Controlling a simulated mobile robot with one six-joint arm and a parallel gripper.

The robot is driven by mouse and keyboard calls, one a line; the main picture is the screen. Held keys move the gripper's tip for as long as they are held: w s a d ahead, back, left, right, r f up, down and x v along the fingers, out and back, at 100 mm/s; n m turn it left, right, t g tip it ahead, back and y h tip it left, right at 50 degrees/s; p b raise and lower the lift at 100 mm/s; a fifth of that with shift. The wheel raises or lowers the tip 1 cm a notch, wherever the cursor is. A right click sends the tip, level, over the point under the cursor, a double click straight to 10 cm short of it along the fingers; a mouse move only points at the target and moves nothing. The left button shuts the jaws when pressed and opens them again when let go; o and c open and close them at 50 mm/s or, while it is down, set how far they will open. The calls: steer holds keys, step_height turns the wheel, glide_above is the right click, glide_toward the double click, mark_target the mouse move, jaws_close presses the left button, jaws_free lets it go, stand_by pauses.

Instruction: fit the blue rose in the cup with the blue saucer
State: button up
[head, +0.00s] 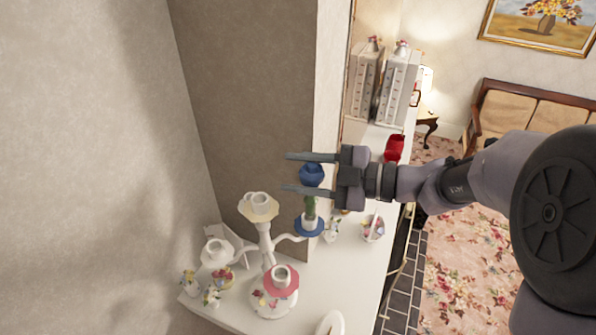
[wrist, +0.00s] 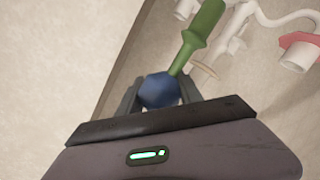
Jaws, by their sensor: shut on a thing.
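The blue rose (head: 312,174) has a blue head and a thick green stem. My gripper (head: 285,172) is shut on the head, which also shows between the fingers in the wrist view (wrist: 159,91). The stem (wrist: 199,35) points away from the gripper, downward in the head view. Its lower end meets the white cup (head: 309,222) with the blue saucer (head: 309,231) in the head view. I cannot tell whether the end is inside the cup or in front of it. The blue saucer does not show in the wrist view.
The white candelabra (head: 264,240) also carries cups with a cream saucer (head: 262,214) and a pink saucer (head: 279,291). Small flowered ornaments (head: 221,278) stand around it on the white mantel (head: 345,270). A wall corner stands behind the rose.

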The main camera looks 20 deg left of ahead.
steer(key=shift+f, duration=1.75)
steer(key=o, duration=1.5)
steer(key=d+r+b, duration=0.1)
steer(key=d, duration=0.4)
steer(key=d+b, duration=0.1)
steer(key=d, duration=0.5)
steer(key=d+r+b, duration=0.1)
steer(key=d, duration=0.5)
steer(key=shift+d+r+b, duration=0.2)
steer(key=shift+r+b, duration=0.1)
steer(key=shift+b, duration=0.05)
